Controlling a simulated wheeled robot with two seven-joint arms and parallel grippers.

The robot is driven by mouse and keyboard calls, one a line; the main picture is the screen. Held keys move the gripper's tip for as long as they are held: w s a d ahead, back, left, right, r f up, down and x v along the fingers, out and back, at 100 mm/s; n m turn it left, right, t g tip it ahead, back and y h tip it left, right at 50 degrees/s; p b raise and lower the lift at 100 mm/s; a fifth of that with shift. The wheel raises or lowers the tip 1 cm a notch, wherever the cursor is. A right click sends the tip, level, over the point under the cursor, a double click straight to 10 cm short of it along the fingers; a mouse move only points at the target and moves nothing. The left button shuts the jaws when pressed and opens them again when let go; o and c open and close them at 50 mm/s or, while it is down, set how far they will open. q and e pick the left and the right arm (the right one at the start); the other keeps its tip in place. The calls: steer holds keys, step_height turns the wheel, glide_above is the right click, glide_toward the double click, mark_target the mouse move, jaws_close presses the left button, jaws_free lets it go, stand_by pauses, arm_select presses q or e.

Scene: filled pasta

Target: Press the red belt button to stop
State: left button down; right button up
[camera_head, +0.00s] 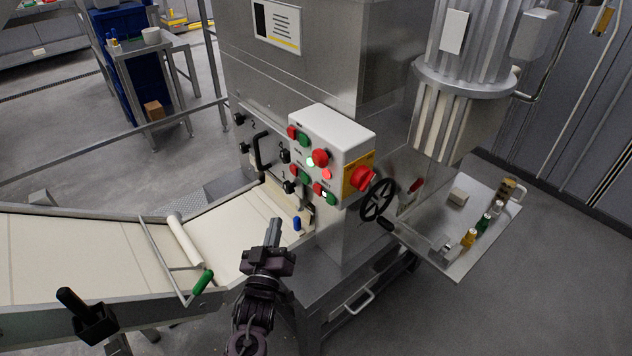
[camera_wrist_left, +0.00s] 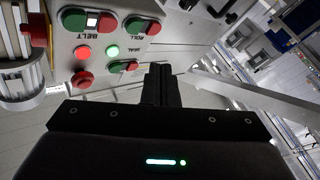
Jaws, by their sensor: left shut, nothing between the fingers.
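The control box (camera_head: 322,130) on the machine's side carries several red and green buttons. The red belt button (camera_head: 317,187) is the red half of its lower right pair, beside a lit white middle and a green half. In the left wrist view, the red belt button (camera_wrist_left: 106,23) is above and left of the fingers, by the "BELT" label. My left gripper (camera_head: 274,224) is shut and empty, below and left of the box in the head view. Its closed fingers (camera_wrist_left: 160,80) point towards the panel, apart from the button. My right gripper is out of view.
A red mushroom knob (camera_head: 320,157) and a larger red switch (camera_head: 362,178) stick out of the box. A black handwheel (camera_head: 378,199) stands to the right. A conveyor (camera_head: 70,262) runs left, and a side tray (camera_head: 450,232) holds small bottles.

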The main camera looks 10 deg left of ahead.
mark_target(317, 189)
arm_select(q)
step_height(317, 189, up, 3)
steer(key=shift+r+n+t, duration=0.1)
steer(key=shift+n+t, duration=0.2)
steer(key=w+d+b, duration=0.4)
steer(key=w+d, duration=0.1)
steer(key=w, duration=0.2)
steer(key=shift+d, duration=0.2)
stand_by(0.6)
stand_by(1.4)
